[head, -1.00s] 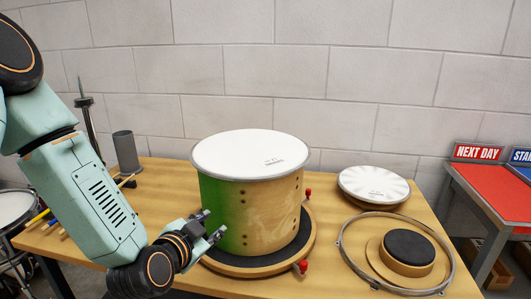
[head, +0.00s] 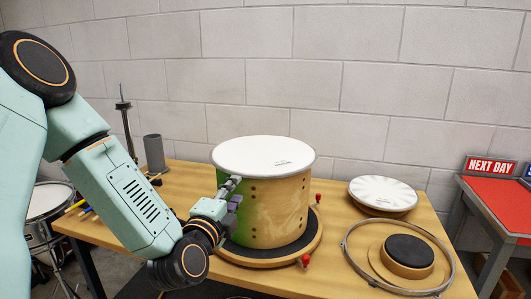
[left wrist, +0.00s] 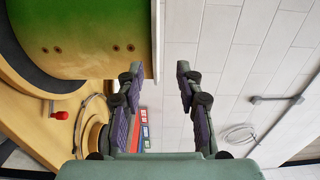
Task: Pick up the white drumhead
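The white drumhead (head: 262,152) lies flat on top of the green and bare-wood drum shell (head: 275,208). In the left wrist view its rim (left wrist: 156,35) shows edge-on as a thin pale strip at the shell's edge. My left gripper (head: 234,192) is at the near left side of the drum, just below the rim in the head view. In the left wrist view it is open (left wrist: 157,72), and the rim's line runs between its two fingers. Contact with the drum cannot be told. My right gripper is not in view.
The drum stands on a round wooden turntable (head: 232,257) with red knobs. To its right are a second pale, ridged disc (head: 383,192), a metal hoop (head: 350,262) and a black pad (head: 408,249). A grey cylinder (head: 154,153) stands at the back left.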

